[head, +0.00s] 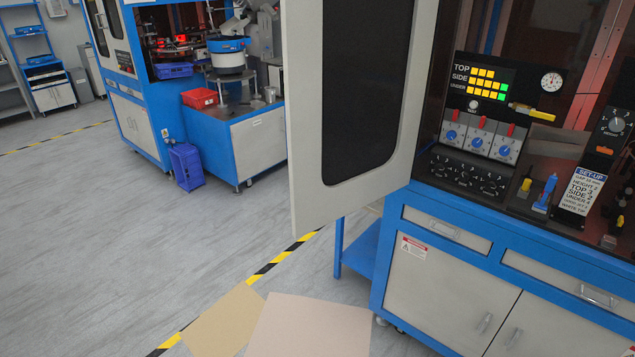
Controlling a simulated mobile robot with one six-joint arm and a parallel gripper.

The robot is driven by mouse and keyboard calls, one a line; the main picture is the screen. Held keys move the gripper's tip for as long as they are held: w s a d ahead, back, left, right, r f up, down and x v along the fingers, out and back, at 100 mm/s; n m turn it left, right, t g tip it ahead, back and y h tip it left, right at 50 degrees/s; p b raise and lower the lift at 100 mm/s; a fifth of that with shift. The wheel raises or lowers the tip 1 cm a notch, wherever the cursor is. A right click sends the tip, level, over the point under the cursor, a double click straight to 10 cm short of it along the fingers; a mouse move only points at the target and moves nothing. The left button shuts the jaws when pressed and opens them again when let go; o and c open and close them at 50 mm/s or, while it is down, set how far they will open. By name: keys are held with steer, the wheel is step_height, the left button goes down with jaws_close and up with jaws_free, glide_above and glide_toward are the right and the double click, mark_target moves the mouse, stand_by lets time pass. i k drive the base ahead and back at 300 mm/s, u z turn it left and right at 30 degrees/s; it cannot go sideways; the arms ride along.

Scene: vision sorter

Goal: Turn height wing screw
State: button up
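A dark upright plate with a round numbered dial (617,124) stands at the right side of the open machine. Small lettering under the dial seems to read HEIGHT. An orange part (604,150) sits just below it on the same plate. I cannot tell which part here is the wing screw. A white and blue SET-UP card (582,191) in front lists settings, among them HEIGHT, TOP, SIDE and UNDER; its small print is hard to read. My gripper is not in view.
The open cabinet door (305,120) hangs in the middle. A panel with three blue knobs (478,141), a yellow-handled tool (531,111), a gauge (551,82) and a blue tool (545,194) are inside the machine. Cardboard sheets (310,325) lie below. The floor at left is clear.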

mark_target(603, 149)
steer(key=z, duration=4.5)
steer(key=i, duration=0.1)
steer(key=u, duration=3.2)
